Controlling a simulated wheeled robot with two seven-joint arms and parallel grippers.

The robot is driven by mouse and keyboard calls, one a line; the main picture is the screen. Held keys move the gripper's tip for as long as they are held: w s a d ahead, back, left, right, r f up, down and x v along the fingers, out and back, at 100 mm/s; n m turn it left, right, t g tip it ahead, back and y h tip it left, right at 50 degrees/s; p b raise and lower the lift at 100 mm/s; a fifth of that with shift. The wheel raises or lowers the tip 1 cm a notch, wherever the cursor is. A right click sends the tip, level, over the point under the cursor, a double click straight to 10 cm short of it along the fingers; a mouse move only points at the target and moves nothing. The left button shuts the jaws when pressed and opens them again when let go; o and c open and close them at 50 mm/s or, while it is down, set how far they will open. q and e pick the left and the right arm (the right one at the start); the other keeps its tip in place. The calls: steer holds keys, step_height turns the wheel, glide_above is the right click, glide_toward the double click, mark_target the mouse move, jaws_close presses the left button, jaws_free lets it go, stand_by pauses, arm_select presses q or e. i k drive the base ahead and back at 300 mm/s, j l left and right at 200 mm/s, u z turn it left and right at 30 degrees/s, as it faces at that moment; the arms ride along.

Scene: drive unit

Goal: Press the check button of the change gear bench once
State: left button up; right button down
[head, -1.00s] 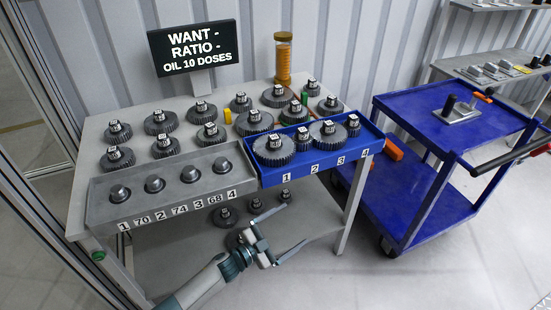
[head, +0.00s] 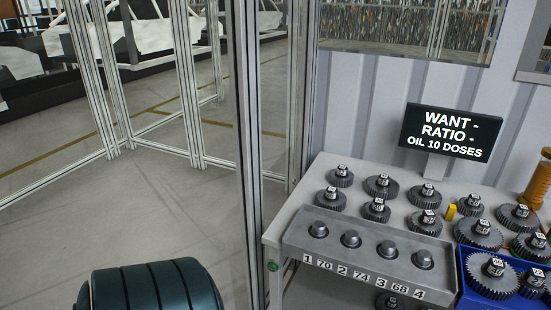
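The change gear bench (head: 288,214) stands at the right in the head view, partly cut off by the right edge. A small round green button (head: 272,266) sits on the left end of its front, below the grey tray (head: 330,245) with several round posts. The tray's front carries labels 1 70 2 74 3 68 4. A black sign (head: 451,132) on the bench reads WANT - RATIO - OIL 10 DOSES. Neither gripper is in view. A dark teal ribbed part of my own arm shows at the bottom left.
Several grey gears (head: 383,187) stand on the bench top. A blue tray (head: 470,296) with gears and an amber cylinder (head: 538,182) are at the right edge. A metal frame post (head: 245,150) rises left of the bench. Open floor (head: 120,215) lies at the left.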

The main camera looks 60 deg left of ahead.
mark_target(272, 267)
steer(key=i+j, duration=0.3)
steer(key=i, duration=0.2)
steer(key=u, duration=2.15)
steer(key=i, duration=0.45)
